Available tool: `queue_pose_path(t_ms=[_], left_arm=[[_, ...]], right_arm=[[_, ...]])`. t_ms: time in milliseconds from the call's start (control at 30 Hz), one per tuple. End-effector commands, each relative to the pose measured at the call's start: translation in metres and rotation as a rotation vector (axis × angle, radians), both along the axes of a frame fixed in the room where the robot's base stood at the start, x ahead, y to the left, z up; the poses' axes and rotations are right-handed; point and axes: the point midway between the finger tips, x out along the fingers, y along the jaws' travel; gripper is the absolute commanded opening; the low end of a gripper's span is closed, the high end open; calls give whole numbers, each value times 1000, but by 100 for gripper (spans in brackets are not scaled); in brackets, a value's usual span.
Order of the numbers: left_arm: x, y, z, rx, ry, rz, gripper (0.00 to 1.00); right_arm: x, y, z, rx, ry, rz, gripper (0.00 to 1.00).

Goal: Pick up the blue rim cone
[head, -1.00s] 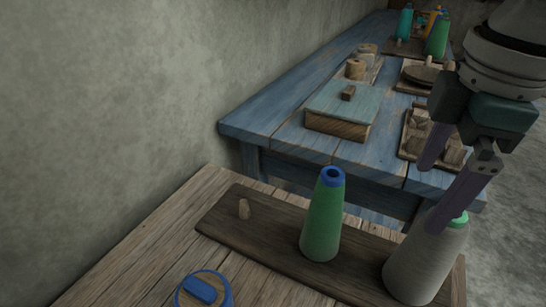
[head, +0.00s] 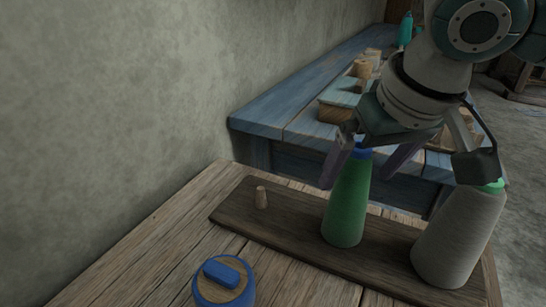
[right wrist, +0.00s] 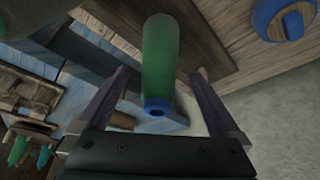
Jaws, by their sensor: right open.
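The blue rim cone is a green cone (head: 347,203) with a blue top rim, upright on a dark wooden board (head: 285,229) on the near table. In the right wrist view the cone (right wrist: 160,62) lies between the two fingers, its blue rim toward the palm. My right gripper (head: 362,172) is open, with its fingers on either side of the cone's top. I cannot tell whether either finger touches it. My left gripper is not in view.
A grey cone with a green top (head: 460,235) stands close on the right. A small wooden peg (head: 261,197) rises from the board at left. A blue-rimmed round object (head: 223,281) lies at the front. A blue table (head: 290,122) is behind.

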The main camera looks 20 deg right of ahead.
Motion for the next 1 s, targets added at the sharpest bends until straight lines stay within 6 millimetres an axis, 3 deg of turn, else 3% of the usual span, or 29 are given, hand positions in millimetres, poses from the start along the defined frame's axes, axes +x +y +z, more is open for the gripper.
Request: queue_pose_path(t_ms=[100, 233, 533, 1000], left_arm=[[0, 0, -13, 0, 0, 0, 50], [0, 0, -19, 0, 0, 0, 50], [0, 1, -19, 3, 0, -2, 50], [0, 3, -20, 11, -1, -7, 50]], right_arm=[[7, -3, -22, -2, 1, -2, 100], [13, -3, -38, -1, 1, 1, 100], [16, -4, -42, -3, 0, 2, 100], [16, -4, -42, -3, 0, 1, 48]])
